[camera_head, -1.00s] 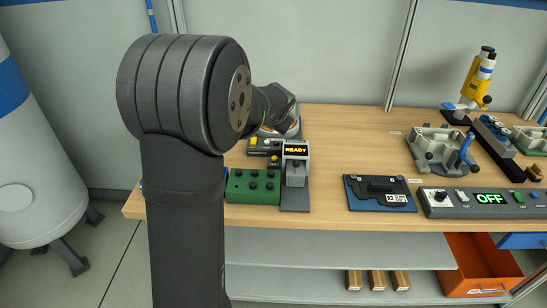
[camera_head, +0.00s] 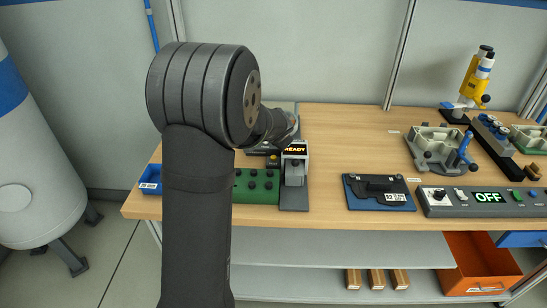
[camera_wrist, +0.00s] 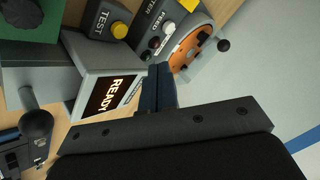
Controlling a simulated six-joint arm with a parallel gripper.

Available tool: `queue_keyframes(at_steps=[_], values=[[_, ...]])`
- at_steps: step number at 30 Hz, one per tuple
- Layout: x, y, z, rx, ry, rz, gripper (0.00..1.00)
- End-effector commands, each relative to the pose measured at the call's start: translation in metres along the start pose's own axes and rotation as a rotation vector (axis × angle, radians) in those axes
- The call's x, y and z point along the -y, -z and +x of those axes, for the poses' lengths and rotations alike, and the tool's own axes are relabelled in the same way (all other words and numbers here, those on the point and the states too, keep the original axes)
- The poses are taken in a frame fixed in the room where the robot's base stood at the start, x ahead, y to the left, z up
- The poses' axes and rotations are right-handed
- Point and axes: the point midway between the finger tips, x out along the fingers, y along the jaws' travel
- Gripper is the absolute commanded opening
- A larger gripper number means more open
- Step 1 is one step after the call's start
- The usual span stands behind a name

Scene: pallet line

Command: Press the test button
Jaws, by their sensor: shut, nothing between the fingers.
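The test button (camera_wrist: 119,29) is a yellow button on a grey box marked TEST (camera_wrist: 100,20), at the upper left of the wrist view. In the head view the yellow button (camera_head: 273,158) shows small, just left of the READY display (camera_head: 295,149). My gripper (camera_wrist: 158,72) is shut and empty, its fingers together. In the wrist view the fingertips appear below and right of the test button, apart from it in the picture, beside the READY display (camera_wrist: 110,94). In the head view my arm hides the fingers.
A green block (camera_head: 256,188) and a black ball-ended lever (camera_wrist: 36,124) are near. The bench (camera_head: 330,150) is clear right of the READY unit.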

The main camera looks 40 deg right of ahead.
Motion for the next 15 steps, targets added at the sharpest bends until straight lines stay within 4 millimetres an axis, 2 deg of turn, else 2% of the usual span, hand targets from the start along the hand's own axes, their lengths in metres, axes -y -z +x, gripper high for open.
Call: queue_keyframes(at_steps=[6, 15], values=[[-0.016, -0.016, 0.021, 0.002, -0.002, 0.002, 0.00], [-0.025, -0.025, 0.034, 0.001, 0.000, 0.000, 0.00]])
